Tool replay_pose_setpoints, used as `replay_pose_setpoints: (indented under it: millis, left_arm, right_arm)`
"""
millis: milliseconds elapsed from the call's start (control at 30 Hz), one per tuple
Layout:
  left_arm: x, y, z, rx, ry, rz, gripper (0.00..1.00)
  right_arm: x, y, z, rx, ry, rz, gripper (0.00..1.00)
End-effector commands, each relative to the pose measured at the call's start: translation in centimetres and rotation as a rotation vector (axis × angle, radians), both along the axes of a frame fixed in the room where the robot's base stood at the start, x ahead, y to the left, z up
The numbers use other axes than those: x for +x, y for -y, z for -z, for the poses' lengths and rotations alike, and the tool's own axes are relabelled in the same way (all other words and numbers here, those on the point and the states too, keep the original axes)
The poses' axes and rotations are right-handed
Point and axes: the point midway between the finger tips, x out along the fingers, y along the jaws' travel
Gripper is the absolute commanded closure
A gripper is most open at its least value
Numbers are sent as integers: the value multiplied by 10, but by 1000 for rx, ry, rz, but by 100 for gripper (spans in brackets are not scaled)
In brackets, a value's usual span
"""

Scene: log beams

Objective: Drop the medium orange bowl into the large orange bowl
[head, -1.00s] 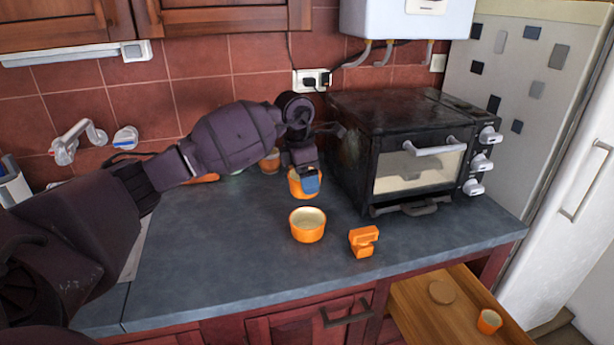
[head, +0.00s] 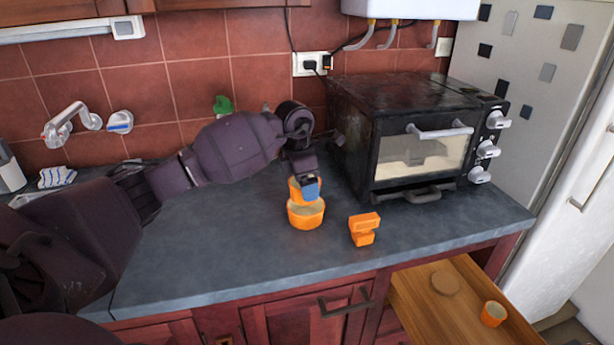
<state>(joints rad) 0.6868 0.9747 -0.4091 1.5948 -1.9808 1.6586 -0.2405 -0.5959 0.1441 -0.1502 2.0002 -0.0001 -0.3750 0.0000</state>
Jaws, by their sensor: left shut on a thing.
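The large orange bowl (head: 306,219) stands upright on the grey counter, its pale inside partly visible. My left gripper (head: 310,190) is shut on the medium orange bowl (head: 294,192), which is held just above and behind the large bowl's far rim in the picture. The gripper and its blue tip cover much of the medium bowl. I cannot tell whether the two bowls touch. My right gripper is not in view.
An orange block-like object (head: 364,229) lies right of the large bowl. A black toaster oven (head: 405,140) stands behind on the right. An open drawer (head: 455,310) at lower right holds a small orange cup (head: 493,314) and a round wooden lid (head: 445,284).

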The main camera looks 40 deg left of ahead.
Motion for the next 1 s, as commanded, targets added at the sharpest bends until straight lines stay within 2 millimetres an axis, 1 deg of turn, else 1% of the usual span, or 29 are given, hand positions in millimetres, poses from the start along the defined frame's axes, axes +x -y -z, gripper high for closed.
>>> replay_pose_setpoints:
  millis: [33,100,300,733,767,800,900,1000]
  left_arm:
    - [0,0,9,-2,-4,1,45]
    - [0,1,14,-2,-4,1,45]
    - [0,0,25,-1,-2,1,45]
    - [0,0,28,0,0,1,45]
    - [0,0,28,0,0,1,20]
    - [0,0,28,0,0,1,13]
    - [0,0,28,-1,-1,1,0]
    - [0,0,28,-1,-1,1,0]
  right_arm:
    - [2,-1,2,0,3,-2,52]
    - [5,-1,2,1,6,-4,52]
    - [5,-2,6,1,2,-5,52]
    - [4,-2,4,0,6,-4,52]
    - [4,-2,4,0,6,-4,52]
    - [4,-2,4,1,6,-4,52]
    - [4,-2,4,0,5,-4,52]
    - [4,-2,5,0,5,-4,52]
